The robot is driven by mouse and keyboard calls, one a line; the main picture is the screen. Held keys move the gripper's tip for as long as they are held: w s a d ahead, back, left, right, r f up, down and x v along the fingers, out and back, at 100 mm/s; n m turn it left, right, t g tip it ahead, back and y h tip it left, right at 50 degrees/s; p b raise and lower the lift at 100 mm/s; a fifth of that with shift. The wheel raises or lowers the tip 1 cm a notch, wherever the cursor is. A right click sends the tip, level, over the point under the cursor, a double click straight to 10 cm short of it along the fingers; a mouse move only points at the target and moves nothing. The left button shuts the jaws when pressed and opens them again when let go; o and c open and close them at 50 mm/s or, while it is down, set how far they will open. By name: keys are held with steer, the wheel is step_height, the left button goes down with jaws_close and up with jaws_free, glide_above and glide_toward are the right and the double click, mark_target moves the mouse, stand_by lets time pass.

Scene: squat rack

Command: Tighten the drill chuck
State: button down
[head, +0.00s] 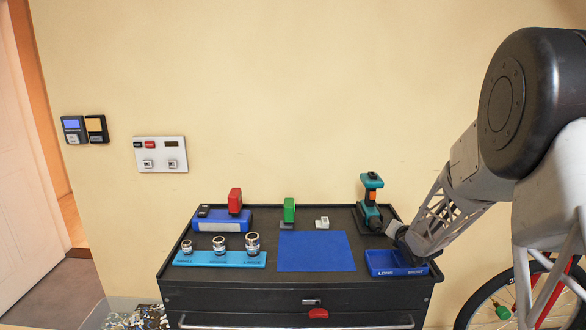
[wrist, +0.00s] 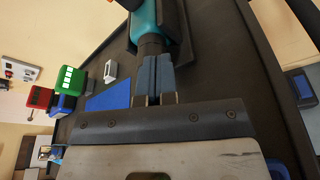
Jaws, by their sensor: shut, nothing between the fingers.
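The teal and black drill (head: 370,200) stands upright at the back right of the black cart top, with an orange part on it. My gripper (head: 388,228) is just in front and to the right of its lower part. In the wrist view my gripper (wrist: 155,62) is shut and empty, its two blue-grey fingers side by side. Their tips are at the dark chuck (wrist: 151,44), below the teal drill body (wrist: 157,16). I cannot tell whether the tips touch the chuck. The chuck's jaws are hidden behind the fingers.
A blue tray (head: 397,270) marked LONG and SHORT lies below my gripper. A blue mat (head: 315,252) is bare in the middle. Sockets stand on a light blue strip (head: 220,259) at left. Green (head: 289,210) and red (head: 235,201) objects stand behind.

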steer(key=shift+s, duration=2)
steer(key=shift+s, duration=0.1)
